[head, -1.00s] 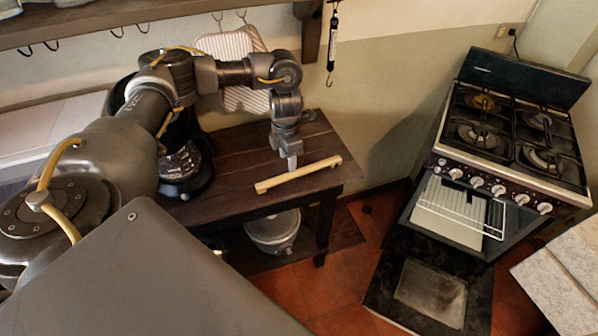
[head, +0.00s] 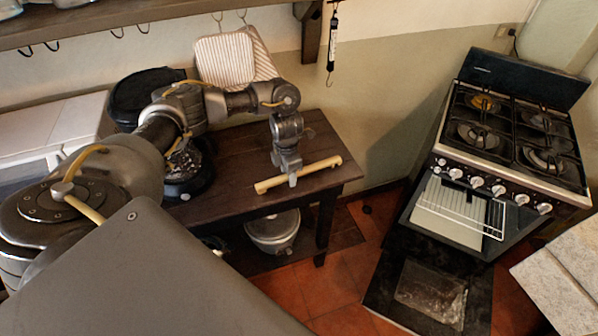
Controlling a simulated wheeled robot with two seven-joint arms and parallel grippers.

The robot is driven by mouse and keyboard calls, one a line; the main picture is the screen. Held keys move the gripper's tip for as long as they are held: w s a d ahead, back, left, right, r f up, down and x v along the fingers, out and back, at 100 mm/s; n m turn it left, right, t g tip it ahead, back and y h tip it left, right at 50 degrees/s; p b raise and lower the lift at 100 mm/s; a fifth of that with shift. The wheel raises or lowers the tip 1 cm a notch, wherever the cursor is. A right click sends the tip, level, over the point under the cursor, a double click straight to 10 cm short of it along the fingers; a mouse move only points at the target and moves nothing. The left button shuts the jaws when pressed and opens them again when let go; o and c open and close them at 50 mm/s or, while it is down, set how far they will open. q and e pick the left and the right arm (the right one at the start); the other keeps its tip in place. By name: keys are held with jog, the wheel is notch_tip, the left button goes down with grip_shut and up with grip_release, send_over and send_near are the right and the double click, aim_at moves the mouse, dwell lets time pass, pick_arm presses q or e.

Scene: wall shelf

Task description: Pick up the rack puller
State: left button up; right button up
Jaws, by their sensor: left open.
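The rack puller (head: 318,166) is a pale wooden bar with notched ends. It lies slantwise near the front right of the dark wooden table (head: 240,172). My left gripper (head: 291,180) points down at the middle of the bar, and its fingertips overlap the bar in the head view. The gripper is open; I cannot tell whether the fingers touch the bar. The gripper hides a short middle part of the bar. My right gripper is not in view.
A black coffee maker (head: 182,172) stands at the table's left, near my left arm. An oven (head: 470,205) with its door (head: 428,290) hanging open and a wire rack is at the right. A wall shelf (head: 120,22) with hooks runs above. A pot (head: 273,232) sits under the table.

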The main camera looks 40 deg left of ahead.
pick_arm(q)
jog(key=shift+c, duration=0.4)
grip_shut()
jog(key=shift+r, duration=0.15)
jog(key=shift+w+r, duration=0.1)
jog(key=shift+r, duration=0.55)
jog(key=s+d+r+b, duration=0.1)
jog(key=s+d+r, duration=0.5)
jog(key=d+r, duration=0.5)
jog(key=shift+s+d+r+b, duration=0.15)
jog(key=shift+d+b, duration=0.2)
jog(key=shift+d, duration=0.5)
